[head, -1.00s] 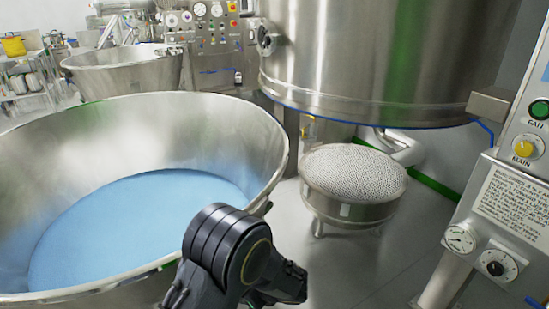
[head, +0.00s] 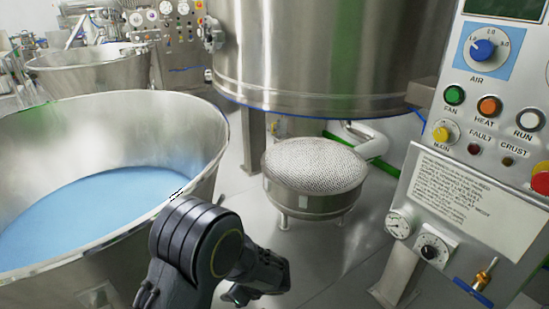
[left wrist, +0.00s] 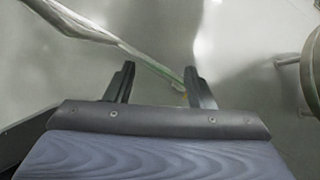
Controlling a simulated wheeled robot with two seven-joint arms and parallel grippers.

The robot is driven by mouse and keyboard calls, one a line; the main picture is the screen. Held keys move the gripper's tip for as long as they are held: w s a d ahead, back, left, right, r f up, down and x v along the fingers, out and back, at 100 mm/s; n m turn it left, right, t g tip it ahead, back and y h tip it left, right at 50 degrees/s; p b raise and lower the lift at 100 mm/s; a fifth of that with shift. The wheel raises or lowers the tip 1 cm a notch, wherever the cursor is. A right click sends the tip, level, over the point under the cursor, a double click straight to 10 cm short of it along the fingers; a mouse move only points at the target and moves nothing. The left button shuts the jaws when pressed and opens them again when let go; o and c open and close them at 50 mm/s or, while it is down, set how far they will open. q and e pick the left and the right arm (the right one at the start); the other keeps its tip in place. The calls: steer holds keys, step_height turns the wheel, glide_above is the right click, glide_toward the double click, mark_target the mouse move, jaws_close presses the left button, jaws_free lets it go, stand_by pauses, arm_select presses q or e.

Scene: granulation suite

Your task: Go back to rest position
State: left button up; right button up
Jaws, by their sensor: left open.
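My left gripper (left wrist: 158,85) is open in the left wrist view, its two black fingers apart with nothing between them. Bare grey floor and a thin edge show beyond the fingers. In the head view my left arm reaches in from the bottom, beside the steel bowl's rim, and its fingertips are not clear there. My right gripper is in neither view.
A large steel bowl (head: 190,120) with blue material (head: 90,212) is at left. A round mesh-topped stand (head: 315,165) sits under a big steel vessel (head: 320,60). A control panel (head: 480,130) with knobs and buttons is at right. Floor between is clear.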

arm_select(q)
steer(key=s+a+r+n+g+h+p, duration=0.1)
steer(key=s+a+r+n+h, duration=0.1)
steer(key=s+a+r+n, duration=0.3)
steer(key=s+a+r+n+g+h+p, duration=0.1)
steer(key=a+r+n+g+p, duration=0.15)
steer(key=r, duration=0.45)
steer(key=s+a+r+n+t+h+p, duration=0.2)
steer(key=s+r+n+t+h+p, duration=0.3)
steer(key=s+r+n, duration=1.3)
steer(key=s+h, duration=0.1)
steer(key=h, duration=0.1)
steer(key=shift+s+h+p, duration=0.15)
steer(key=shift+h+p, duration=0.15)
steer(key=shift+p, duration=0.1)
steer(key=shift+s, duration=0.1)
